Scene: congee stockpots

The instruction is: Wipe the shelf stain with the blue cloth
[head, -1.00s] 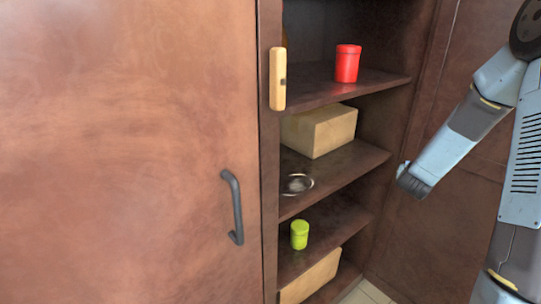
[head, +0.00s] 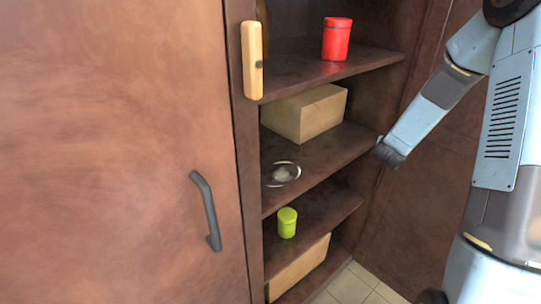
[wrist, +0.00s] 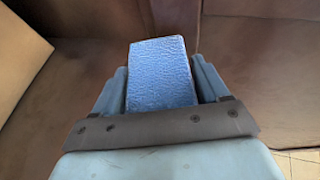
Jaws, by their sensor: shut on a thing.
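The shelf stain (head: 282,174) is a pale, ring-like mark on the middle shelf (head: 325,158) of the open cupboard, near its front left. My gripper (head: 388,153) is at the right of the shelf opening, close to the middle shelf's right end and well apart from the stain. In the wrist view the blue cloth (wrist: 162,75), a textured block shape, is between the fingers, and my gripper is shut on it. The cloth cannot be made out in the head view. The stain cannot be made out in the wrist view.
A cardboard box (head: 305,113) stands behind the stain. A red canister (head: 337,39) is on the shelf above and a green canister (head: 287,222) on the shelf below. Another box (head: 300,268) is at the bottom. A closed door with a handle (head: 206,210) is left.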

